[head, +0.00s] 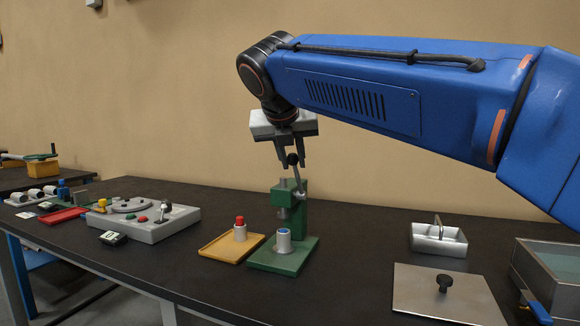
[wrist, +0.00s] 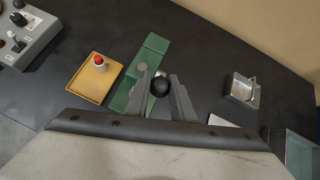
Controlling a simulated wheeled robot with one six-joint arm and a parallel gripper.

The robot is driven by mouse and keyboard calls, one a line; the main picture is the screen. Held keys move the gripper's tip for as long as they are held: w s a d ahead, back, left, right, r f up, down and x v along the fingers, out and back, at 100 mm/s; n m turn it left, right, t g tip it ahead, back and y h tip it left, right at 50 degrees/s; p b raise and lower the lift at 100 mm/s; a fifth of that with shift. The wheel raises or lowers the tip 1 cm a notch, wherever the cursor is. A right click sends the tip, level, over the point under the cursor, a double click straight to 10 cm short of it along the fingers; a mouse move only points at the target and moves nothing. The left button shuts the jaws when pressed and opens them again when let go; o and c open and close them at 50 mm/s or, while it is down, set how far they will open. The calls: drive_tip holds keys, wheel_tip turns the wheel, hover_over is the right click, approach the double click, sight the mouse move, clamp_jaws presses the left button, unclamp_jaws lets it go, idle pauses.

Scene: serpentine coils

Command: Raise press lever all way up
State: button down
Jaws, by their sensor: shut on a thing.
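The green press (head: 290,200) stands upright on the black bench in the head view; its frame also shows in the wrist view (wrist: 150,55). Its lever (head: 297,176) is a thin grey rod that rises from the press head to a black ball knob (head: 292,159). My gripper (head: 294,165) points down over the press, and its jaws are shut on the black knob. In the wrist view the knob (wrist: 160,86) sits between the two grey fingers. A silver cylinder with a blue top (head: 284,240) stands on the press base under the ram.
A yellow tray (head: 214,250) with a red-topped part (head: 240,229) lies left of the press. A grey control panel (head: 150,230) is farther left. A metal box with a handle (head: 438,240), a flat plate with a black knob (head: 450,293) and a water basin (head: 550,275) are right.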

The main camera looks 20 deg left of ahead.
sight(297, 170)
drive_tip(key=shift+w+d+r, duration=0.1)
drive_tip(key=shift+w+r, duration=0.3)
drive_tip(key=shift+w, duration=0.3)
drive_tip(key=shift+w+d+r, duration=0.1)
drive_tip(key=shift+w+r, duration=0.25)
drive_tip(key=shift+w, duration=0.35)
drive_tip(key=c, duration=1.5)
unclamp_jaws()
drive_tip(key=shift+w, duration=0.1)
drive_tip(key=shift+c, duration=0.2)
drive_tip(key=v, duration=1.7)
drive_tip(key=shift+r, duration=0.1)
drive_tip(key=shift+s, duration=0.3)
